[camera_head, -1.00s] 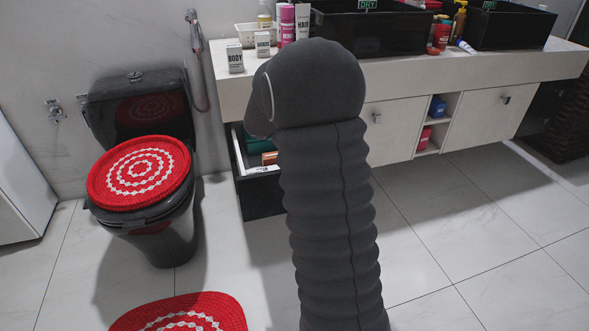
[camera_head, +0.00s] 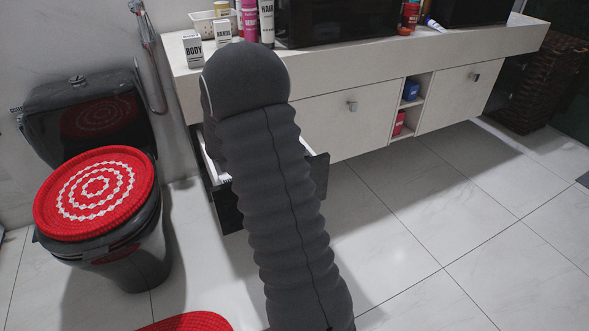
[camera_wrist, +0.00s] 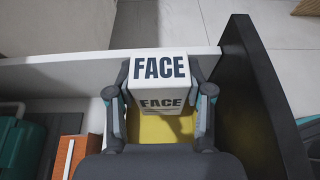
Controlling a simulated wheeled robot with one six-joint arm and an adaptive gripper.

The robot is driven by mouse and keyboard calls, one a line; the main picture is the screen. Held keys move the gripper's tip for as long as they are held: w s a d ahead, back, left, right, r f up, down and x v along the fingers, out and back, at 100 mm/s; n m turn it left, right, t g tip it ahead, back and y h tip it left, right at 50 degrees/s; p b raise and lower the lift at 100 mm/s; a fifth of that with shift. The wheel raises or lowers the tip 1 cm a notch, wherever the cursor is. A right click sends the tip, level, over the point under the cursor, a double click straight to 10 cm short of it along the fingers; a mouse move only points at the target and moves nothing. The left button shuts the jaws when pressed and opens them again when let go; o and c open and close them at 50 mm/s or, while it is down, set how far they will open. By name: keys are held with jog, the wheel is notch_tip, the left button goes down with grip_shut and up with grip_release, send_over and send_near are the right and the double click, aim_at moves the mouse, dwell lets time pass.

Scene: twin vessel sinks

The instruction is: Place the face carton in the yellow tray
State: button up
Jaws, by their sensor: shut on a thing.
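In the wrist view, my gripper (camera_wrist: 159,108) is shut on the white face carton (camera_wrist: 160,69), with a finger on each side of it. The carton is marked FACE in dark letters on two faces. A yellow surface (camera_wrist: 150,127), which looks like the yellow tray, shows below the carton inside the open drawer. The carton is over or in this yellow area; I cannot tell whether it touches the bottom. In the head view my arm hides the gripper, the carton and the yellow tray.
The open drawer (camera_head: 228,205) has a dark front (camera_wrist: 262,95) and pale sides. An orange box (camera_wrist: 70,155) and a green item (camera_wrist: 22,145) lie to the left in the wrist view. BODY (camera_head: 193,50) and HANDS (camera_head: 223,33) cartons stand on the counter. A toilet (camera_head: 100,200) stands left.

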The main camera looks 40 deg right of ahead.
jog(key=shift+f, duration=2.5)
jog(key=shift+f, duration=0.15)
jog(key=o, duration=1.2)
jog(key=shift+r, duration=0.25)
jog(key=shift+v, duration=3.75)
